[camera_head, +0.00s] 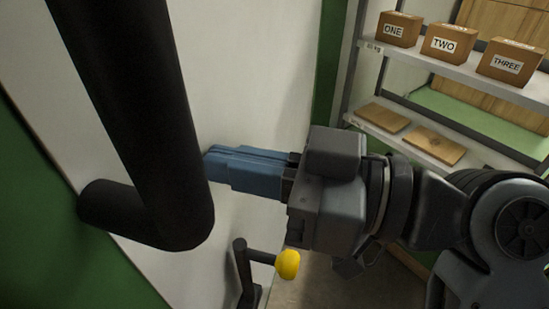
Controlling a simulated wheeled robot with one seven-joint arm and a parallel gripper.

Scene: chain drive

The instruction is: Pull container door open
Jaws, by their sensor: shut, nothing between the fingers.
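A thick black bar handle (150,130) crosses the left foreground, its lower end bending back to a mount on a pale panel with green beside it. The container door seems to be this pale surface (245,60), but I cannot tell where the door ends and the wall begins. My gripper (214,167) reaches in from the right. Its blue fingers are shut and empty, pointing left at the handle. Their tips are right beside the handle's edge in the picture; I cannot tell whether they touch it or pass behind it.
A black lever (243,270) with a yellow knob (288,264) stands below my gripper. At the right, a shelf (450,75) holds boxes labelled ONE (398,29), TWO (447,43) and THREE (509,62). Flat wooden boards (433,146) lie on the lower shelf.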

